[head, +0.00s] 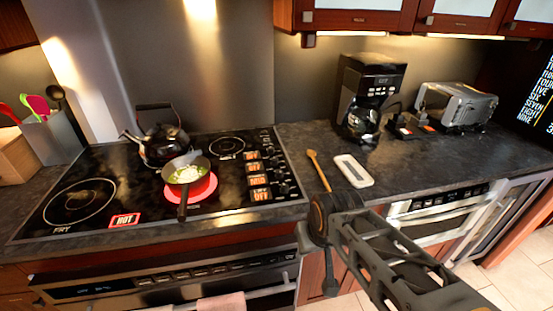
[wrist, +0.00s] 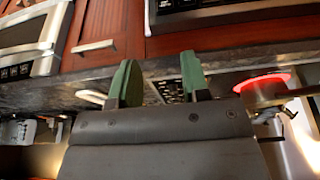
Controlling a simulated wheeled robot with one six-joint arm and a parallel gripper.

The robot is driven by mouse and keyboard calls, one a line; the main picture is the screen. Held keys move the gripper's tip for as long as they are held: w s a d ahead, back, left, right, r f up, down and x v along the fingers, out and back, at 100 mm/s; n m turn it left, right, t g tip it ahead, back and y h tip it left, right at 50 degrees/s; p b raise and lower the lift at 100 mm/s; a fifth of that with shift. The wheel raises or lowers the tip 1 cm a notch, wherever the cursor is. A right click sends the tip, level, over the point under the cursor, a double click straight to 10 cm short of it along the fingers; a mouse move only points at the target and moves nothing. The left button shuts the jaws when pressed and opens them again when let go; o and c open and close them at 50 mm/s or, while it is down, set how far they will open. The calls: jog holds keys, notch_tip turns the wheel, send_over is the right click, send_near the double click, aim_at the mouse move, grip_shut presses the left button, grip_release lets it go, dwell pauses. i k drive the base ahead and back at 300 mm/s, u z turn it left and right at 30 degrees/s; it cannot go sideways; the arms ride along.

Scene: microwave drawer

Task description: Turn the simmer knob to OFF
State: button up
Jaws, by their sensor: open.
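The cooktop (head: 120,205) has a column of dark knobs (head: 282,172) along its right side. Orange labels stand beside them; one (head: 257,180) seems to read MID and the others OFF. I cannot tell which knob is the simmer knob. A burner (head: 207,192) glows red under a small pan (head: 184,171). My gripper (wrist: 160,82) is open and empty, with two green fingers apart. In the head view it is near the counter's front edge, right of the cooktop and apart from the knobs. In the wrist view, part of the knob area (wrist: 170,90) shows between the fingers.
A kettle (head: 165,135) stands at the cooktop's back. A wooden spoon (head: 318,170) and a white spoon rest (head: 353,171) lie right of the cooktop. A coffee maker (head: 367,95) and a toaster (head: 456,106) stand behind. A HOT label (head: 124,220) lights up at the front.

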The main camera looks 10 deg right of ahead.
aim_at(279, 173)
jog(key=i, duration=0.55)
jog(key=k, duration=0.5)
jog(key=u, duration=2.3)
jog(key=k, duration=1.1)
jog(key=z, duration=1.35)
jog(key=i, duration=1)
jog(key=u, duration=0.05)
